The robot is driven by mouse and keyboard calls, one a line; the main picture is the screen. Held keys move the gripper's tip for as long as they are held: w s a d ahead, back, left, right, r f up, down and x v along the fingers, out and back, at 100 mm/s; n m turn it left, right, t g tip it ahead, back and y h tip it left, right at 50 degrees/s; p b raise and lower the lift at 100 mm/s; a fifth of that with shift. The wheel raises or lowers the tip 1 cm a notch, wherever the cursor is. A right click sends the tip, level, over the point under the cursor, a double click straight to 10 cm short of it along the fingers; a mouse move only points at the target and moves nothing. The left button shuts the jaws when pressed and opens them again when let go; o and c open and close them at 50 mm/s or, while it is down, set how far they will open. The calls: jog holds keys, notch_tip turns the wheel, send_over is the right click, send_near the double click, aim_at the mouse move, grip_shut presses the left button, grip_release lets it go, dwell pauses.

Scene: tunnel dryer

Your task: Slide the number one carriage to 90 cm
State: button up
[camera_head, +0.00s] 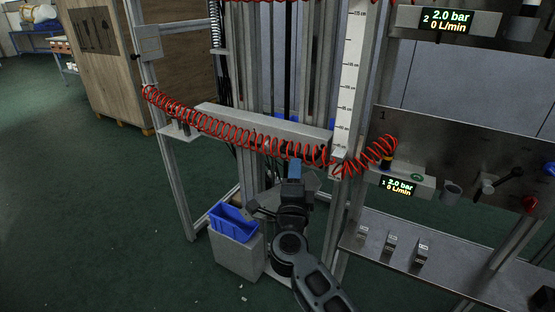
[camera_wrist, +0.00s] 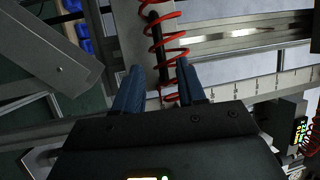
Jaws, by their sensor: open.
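A grey horizontal beam (camera_head: 265,124), which looks like the carriage, spans the upright metal rails, with a red coiled hose in front of it. A white vertical scale (camera_head: 350,75) with cm marks stands at its right end; its small figures are hard to read. My gripper (camera_head: 294,170) is just below the beam's right part. In the wrist view my gripper (camera_wrist: 160,82) is open, its two blue fingers apart. A dark rod (camera_wrist: 155,40) and the red coil (camera_wrist: 168,40) show beyond and between the fingertips. I cannot tell whether either finger touches them. The scale (camera_wrist: 265,90) also shows there.
A panel (camera_head: 450,155) marked 1 at right carries a display (camera_head: 397,186) reading 2.0 bar, 0 L/min, and a lever. A shelf (camera_head: 400,255) with small blocks lies below. A blue bin (camera_head: 232,221) on a grey box stands left of my arm.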

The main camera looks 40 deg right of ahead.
aim_at(298, 155)
jog(key=x, duration=0.7)
jog(key=shift+w+d+b, duration=0.15)
jog(key=shift+d+b, duration=0.05)
jog(key=shift+b, duration=0.2)
grip_shut()
